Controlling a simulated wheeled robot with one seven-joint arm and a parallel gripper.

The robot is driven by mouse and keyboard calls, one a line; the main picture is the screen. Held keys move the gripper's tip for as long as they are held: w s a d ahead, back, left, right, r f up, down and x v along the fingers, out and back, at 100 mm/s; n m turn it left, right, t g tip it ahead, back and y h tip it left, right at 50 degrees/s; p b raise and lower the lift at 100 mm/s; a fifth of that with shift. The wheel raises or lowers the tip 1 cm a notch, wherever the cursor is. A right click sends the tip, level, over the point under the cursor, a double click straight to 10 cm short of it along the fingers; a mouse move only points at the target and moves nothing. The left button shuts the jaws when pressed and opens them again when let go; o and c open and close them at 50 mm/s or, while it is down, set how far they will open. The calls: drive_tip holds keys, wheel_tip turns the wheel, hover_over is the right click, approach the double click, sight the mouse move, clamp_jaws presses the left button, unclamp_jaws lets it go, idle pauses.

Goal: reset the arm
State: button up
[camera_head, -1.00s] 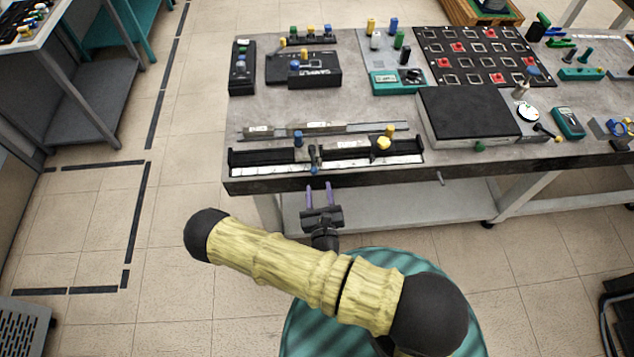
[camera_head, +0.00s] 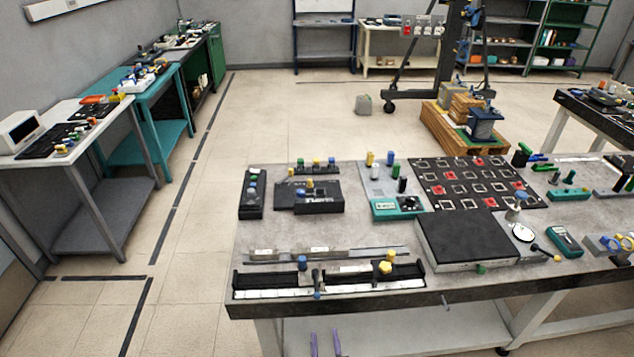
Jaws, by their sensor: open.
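My gripper (camera_head: 325,343) shows only at the bottom edge of the head view. Its two purple fingers stand apart with nothing between them. They are in front of the near edge of the grey workbench (camera_head: 330,232), by the long black rail fixture. The rest of my arm is below the picture and hidden.
The bench holds a black rail fixture (camera_head: 345,277), a black flat box (camera_head: 466,242), a black board with red squares (camera_head: 475,183) and a teal meter (camera_head: 397,207). Side tables stand at the left. A wooden crate (camera_head: 455,125) and a wheeled stand are behind. The left floor is clear.

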drive_tip(key=d+r+m+g+h, duration=0.4)
drive_tip(key=d+r+m+h, duration=0.6)
drive_tip(key=m+h, duration=0.3)
drive_tip(key=s+d+r+m+g+y, duration=0.1)
drive_tip(key=s+d+r+m+g, duration=0.3)
drive_tip(key=m+g, duration=0.45)
drive_tip(key=s+d+r+m+g+y, duration=0.1)
drive_tip(key=s+d+r+m+g, duration=0.15)
drive_tip(key=s+m+g, duration=0.5)
drive_tip(key=w+a+r+m+t+y, duration=0.2)
drive_tip(key=w+r+m+y, duration=0.1)
drive_tip(key=r+m+y, duration=0.2)
drive_tip(key=w+a+r+m+t+y, duration=0.2)
drive_tip(key=w+r+m+y, duration=0.1)
drive_tip(key=r+m+y, duration=0.2)
drive_tip(key=shift+w+a+r+t, duration=0.15)
drive_tip(key=shift+a+r+t, duration=0.15)
drive_tip(key=shift+r, duration=0.1)
drive_tip(key=shift+d, duration=0.1)
